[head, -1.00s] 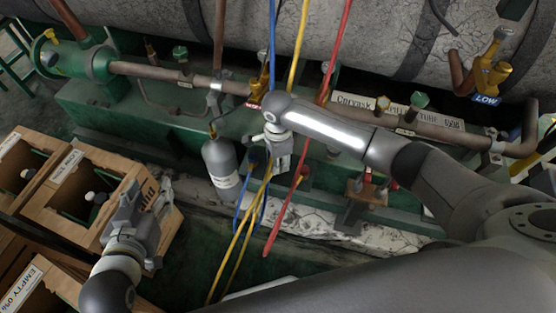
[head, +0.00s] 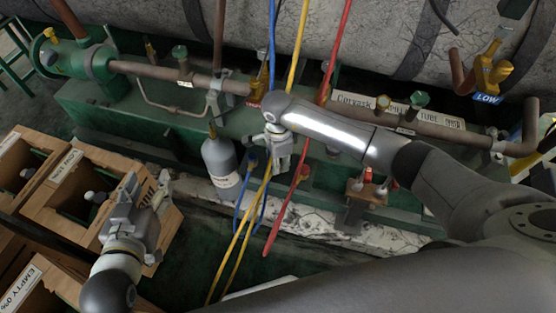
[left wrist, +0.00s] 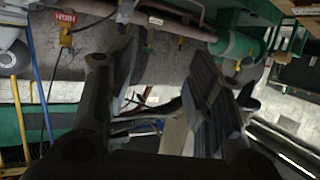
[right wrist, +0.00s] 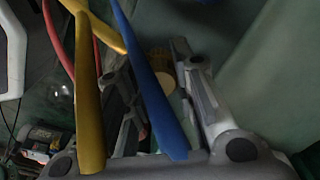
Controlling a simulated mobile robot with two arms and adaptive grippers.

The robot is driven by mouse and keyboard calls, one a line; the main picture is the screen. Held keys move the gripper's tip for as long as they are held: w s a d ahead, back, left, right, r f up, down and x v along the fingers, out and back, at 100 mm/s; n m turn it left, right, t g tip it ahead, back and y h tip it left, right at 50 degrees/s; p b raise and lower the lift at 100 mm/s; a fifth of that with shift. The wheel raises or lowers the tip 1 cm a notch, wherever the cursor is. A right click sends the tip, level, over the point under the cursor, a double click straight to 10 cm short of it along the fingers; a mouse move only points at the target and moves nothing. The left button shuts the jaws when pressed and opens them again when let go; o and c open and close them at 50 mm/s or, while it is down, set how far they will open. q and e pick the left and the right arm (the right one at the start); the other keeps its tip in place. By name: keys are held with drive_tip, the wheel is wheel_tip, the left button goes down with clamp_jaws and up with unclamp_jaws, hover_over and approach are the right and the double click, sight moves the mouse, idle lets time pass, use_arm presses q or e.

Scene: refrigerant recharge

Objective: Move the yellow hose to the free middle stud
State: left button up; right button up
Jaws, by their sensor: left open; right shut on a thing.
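The yellow hose (head: 298,45) hangs from the top, passes behind my right forearm and loops toward the floor. My right gripper (head: 280,165) is at the green base, pointing down. In the right wrist view its fingers (right wrist: 155,75) are around a yellow-brass fitting (right wrist: 158,88), which appears to be the yellow hose's end; the exact contact is dark. The yellow hose (right wrist: 90,110) and a blue hose (right wrist: 145,75) cross that view. My left gripper (head: 148,188) is open and empty above the wooden crates. I cannot make out the middle stud; the right arm covers part of the base.
A blue hose (head: 271,40) and a red hose (head: 339,50) hang beside the yellow one. A grey cylinder (head: 220,160) stands left of my right gripper. A small bracket with red and white-tipped fittings (head: 366,188) is to the right. Wooden crates (head: 85,215) fill the lower left.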

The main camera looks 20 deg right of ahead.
use_arm(q)
drive_tip(key=shift+w+d+r+t, duration=0.1)
drive_tip(key=shift+w+r+t, duration=0.15)
drive_tip(key=shift+r, duration=0.2)
use_arm(e)
drive_tip(key=shift+f, duration=0.1)
drive_tip(key=o, duration=1.1)
wheel_tip(320, 180, up, 12)
use_arm(q)
drive_tip(key=shift+s, duration=0.1)
